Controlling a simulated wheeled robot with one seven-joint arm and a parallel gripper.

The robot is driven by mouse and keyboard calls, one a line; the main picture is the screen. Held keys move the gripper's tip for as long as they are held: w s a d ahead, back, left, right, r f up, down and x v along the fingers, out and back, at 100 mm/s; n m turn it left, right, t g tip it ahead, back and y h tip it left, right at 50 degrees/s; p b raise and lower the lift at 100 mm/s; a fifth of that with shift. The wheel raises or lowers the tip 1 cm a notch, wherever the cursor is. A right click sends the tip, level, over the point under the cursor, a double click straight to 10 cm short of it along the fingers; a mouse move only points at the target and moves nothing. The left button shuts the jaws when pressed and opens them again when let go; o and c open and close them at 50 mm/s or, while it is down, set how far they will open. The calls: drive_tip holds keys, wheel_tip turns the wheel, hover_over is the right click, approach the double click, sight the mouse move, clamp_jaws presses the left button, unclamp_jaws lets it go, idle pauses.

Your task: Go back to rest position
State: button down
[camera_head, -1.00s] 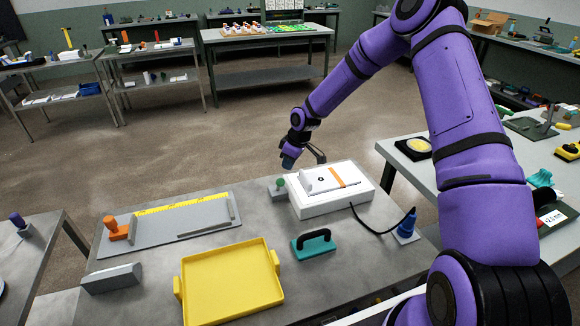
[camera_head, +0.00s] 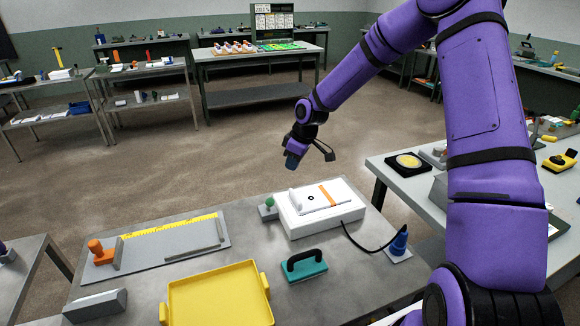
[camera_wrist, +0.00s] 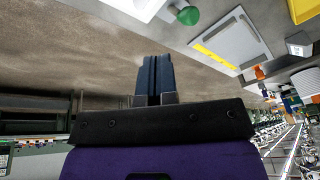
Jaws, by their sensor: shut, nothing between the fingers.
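My gripper (camera_head: 293,160) hangs in the air beyond the far edge of the table, above the floor and behind the white device. In the wrist view its blue fingers (camera_wrist: 154,76) are together with nothing between them. My purple arm reaches in from the right and bends down to it. The white device (camera_head: 322,216) with an orange band stands at the back of the grey table (camera_head: 225,255), apart from my gripper.
A side table (camera_head: 405,187) stands right. Floor behind is clear.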

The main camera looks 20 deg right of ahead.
idle(0.4)
drive_tip(key=s+d+r+m+t+h, duration=0.1)
drive_tip(key=s+r+m+h, duration=0.1)
drive_tip(key=s+r, duration=0.75)
drive_tip(key=s+r+m+h, duration=0.2)
drive_tip(key=s+r, duration=0.5)
drive_tip(key=r, duration=0.5)
drive_tip(key=s+r+m+t, duration=0.1)
drive_tip(key=s+r, duration=0.3)
drive_tip(key=s, duration=0.7)
drive_tip(key=s+d+r+m+t+y, duration=0.1)
drive_tip(key=s+r+m, duration=0.3)
drive_tip(key=s, duration=0.7)
drive_tip(key=shift+s+m+t, duration=0.3)
drive_tip(key=shift+t, duration=0.1)
